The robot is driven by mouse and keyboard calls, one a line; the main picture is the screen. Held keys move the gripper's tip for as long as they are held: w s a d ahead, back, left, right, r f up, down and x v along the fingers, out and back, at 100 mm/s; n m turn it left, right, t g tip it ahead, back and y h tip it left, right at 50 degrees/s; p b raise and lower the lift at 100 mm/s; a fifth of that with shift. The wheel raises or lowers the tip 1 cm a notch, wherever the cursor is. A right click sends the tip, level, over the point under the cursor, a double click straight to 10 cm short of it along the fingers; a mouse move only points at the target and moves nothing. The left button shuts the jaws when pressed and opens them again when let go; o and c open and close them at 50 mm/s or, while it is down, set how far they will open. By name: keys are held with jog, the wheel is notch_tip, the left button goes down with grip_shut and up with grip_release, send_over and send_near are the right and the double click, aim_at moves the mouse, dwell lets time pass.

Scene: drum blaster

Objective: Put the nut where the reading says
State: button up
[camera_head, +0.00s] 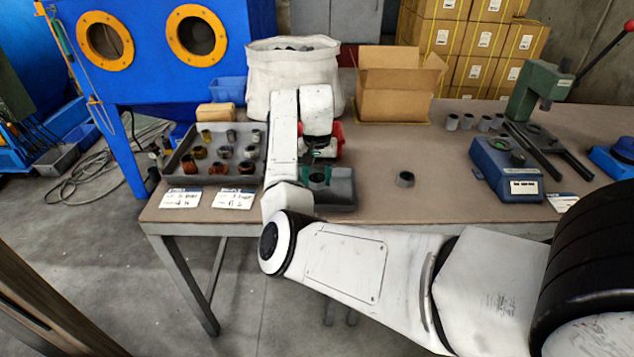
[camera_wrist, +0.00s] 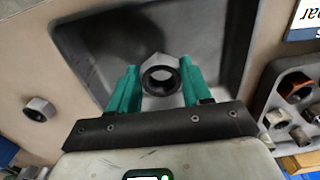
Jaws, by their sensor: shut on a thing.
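My gripper (camera_wrist: 161,85) has teal fingers and is shut on a grey metal nut (camera_wrist: 160,68). The nut is over or in a shallow dark grey tray (camera_wrist: 215,25); I cannot tell whether it touches the bottom. In the head view the gripper (camera_head: 318,175) is partly behind my arm, at that tray (camera_head: 342,198) near the table's front edge. A blue instrument (camera_head: 505,170) with a small pale display (camera_head: 524,187) stands to the right; its reading is too small to make out. White cards (camera_head: 180,199) lie at the front left, their writing unclear.
A compartment tray (camera_head: 180,176) with several nuts stands at the left. A loose nut (camera_head: 405,179) lies right of the dark tray. A white sack (camera_head: 290,70), an open carton (camera_head: 395,90) and a green press (camera_head: 540,92) stand behind. The table's middle right is mostly clear.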

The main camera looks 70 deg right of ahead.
jog(key=shift+f, duration=0.8)
jog(key=shift+f, duration=0.3)
jog(key=o, duration=1.3)
notch_tip(320, 180, up, 13)
jog(key=p, duration=0.2)
jog(key=shift+f+p, duration=0.2)
jog(key=shift+p, duration=0.1)
jog(key=shift+f, duration=0.1)
